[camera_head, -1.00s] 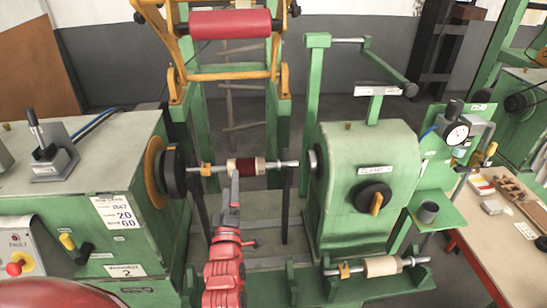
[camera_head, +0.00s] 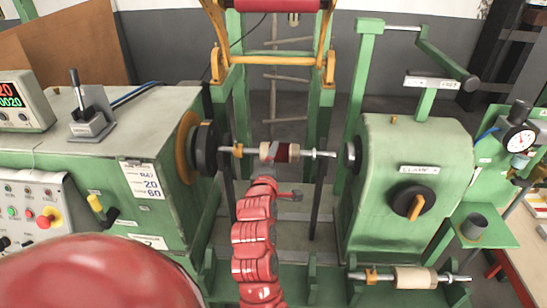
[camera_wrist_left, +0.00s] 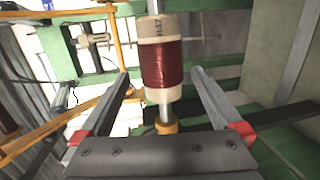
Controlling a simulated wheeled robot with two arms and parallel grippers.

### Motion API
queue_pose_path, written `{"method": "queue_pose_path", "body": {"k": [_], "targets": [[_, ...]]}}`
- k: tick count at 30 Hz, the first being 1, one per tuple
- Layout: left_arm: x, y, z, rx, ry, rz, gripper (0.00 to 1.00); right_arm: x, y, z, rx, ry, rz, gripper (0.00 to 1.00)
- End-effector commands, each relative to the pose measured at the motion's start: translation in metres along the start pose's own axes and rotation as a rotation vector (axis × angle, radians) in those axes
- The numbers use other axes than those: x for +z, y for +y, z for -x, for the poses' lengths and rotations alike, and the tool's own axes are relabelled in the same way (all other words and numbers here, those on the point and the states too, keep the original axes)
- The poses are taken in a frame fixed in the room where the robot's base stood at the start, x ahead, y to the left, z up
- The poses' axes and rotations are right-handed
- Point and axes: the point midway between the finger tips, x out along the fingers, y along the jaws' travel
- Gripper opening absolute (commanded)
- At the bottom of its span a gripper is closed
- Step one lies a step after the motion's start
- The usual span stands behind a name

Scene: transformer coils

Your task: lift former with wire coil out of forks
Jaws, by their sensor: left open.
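The former with wire coil (camera_head: 283,152) is a pale cylinder wound with dark red wire, on a metal shaft lying level across the two dark upright forks (camera_head: 318,195). A brass collar (camera_head: 238,150) sits on the shaft left of it. In the left wrist view the former (camera_wrist_left: 163,68) shows upright between my spread fingers, with a clear gap on each side. My left gripper (camera_head: 268,163) is open, at the near side of the former, and hides part of it in the head view. Whether the fingers reach past the coil is unclear. My right gripper is out of view.
The black-and-orange chuck (camera_head: 203,148) of the left machine is close to the shaft's left end. The green tailstock (camera_head: 410,180) stands at the right end. A second former (camera_head: 415,278) lies on a lower front rack. A yellow-and-green frame (camera_head: 272,72) stands behind.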

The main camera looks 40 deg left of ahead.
Motion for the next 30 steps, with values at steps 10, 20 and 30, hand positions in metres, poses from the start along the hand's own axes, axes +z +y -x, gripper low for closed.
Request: {"method": "queue_pose_path", "body": {"k": [10, 20, 30], "targets": [[0.000, 0.003, -0.043, 0.001, -0.001, -0.001, 1.00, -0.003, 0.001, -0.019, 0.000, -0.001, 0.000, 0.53], [-0.002, 0.002, -0.068, -0.003, -0.001, -0.003, 1.00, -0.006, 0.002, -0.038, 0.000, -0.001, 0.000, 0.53], [-0.004, -0.001, -0.098, 0.002, 0.000, 0.000, 1.00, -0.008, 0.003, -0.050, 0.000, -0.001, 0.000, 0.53]]}}
